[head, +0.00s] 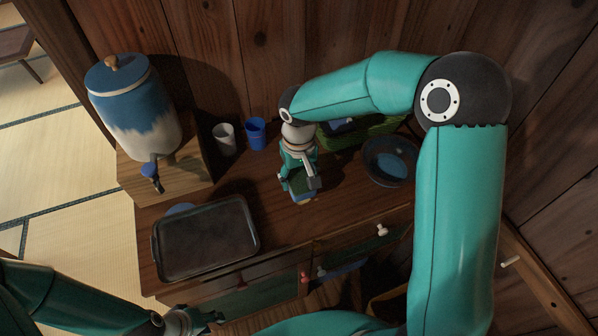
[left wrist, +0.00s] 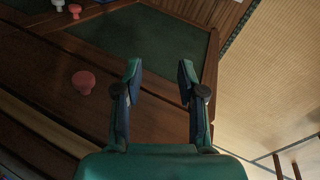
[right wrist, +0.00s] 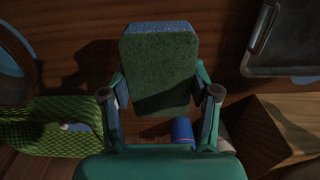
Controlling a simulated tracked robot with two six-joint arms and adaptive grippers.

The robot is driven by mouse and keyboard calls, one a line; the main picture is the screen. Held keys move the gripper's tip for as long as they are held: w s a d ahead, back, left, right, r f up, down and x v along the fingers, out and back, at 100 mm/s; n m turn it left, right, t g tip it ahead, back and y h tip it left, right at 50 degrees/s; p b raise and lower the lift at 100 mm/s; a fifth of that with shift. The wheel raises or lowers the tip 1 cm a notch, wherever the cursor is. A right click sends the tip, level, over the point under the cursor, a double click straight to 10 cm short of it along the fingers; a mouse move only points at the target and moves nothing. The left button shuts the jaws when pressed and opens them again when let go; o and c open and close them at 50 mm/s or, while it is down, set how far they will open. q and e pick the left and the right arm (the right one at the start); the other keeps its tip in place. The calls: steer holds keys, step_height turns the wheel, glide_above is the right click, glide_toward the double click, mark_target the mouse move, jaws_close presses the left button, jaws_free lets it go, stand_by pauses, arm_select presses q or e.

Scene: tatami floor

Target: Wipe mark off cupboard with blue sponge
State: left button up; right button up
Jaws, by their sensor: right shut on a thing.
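My right gripper (head: 302,184) is shut on the blue sponge (head: 304,198), low over the middle of the cupboard top (head: 350,208). In the right wrist view the sponge (right wrist: 160,70) shows a green face and a blue edge between the fingers. I cannot tell whether it touches the wood. No mark can be made out on the cupboard; the sponge and arm hide part of the top. My left gripper (head: 197,322) is low at the cupboard's front. In the left wrist view it (left wrist: 158,78) is open and empty, facing a green-panelled door (left wrist: 150,45) and a red knob (left wrist: 83,82).
A dark tray (head: 207,240) lies front left on the top. A blue-white jar (head: 133,108) stands on a wooden box (head: 185,180). A white cup (head: 225,140), blue cup (head: 256,134), green basket (head: 370,133) and dark bowl (head: 389,163) stand behind. Clear wood lies between tray and bowl.

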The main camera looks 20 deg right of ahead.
mark_target(298, 187)
steer(key=shift+f+b, duration=0.5)
steer(key=shift+f, duration=0.45)
step_height(298, 187, down, 5)
steer(key=b, duration=0.3)
steer(key=shift+f, duration=0.15)
steer(key=shift+d+f, duration=0.1)
steer(key=shift+f, duration=0.25)
steer(key=shift+d+r+p, duration=0.2)
steer(key=shift+d+p, duration=0.15)
steer(key=shift+d, duration=1.6)
steer(key=shift+s+a+f+p, duration=0.1)
steer(key=shift+f+p, duration=0.05)
steer(key=shift+p, duration=0.2)
steer(key=shift+a+f+b, duration=0.1)
steer(key=shift+a+b, duration=0.2)
steer(key=shift+a, duration=0.05)
steer(key=shift+a+b, duration=0.4)
steer(key=shift+a, duration=0.85)
steer(key=r+p, duration=0.1)
steer(key=r, duration=0.2)
steer(key=shift+a+r+p, duration=0.25)
steer(key=shift+a+p, duration=0.15)
steer(key=shift+r+p, duration=1.45)
steer(key=shift+r, duration=0.9)
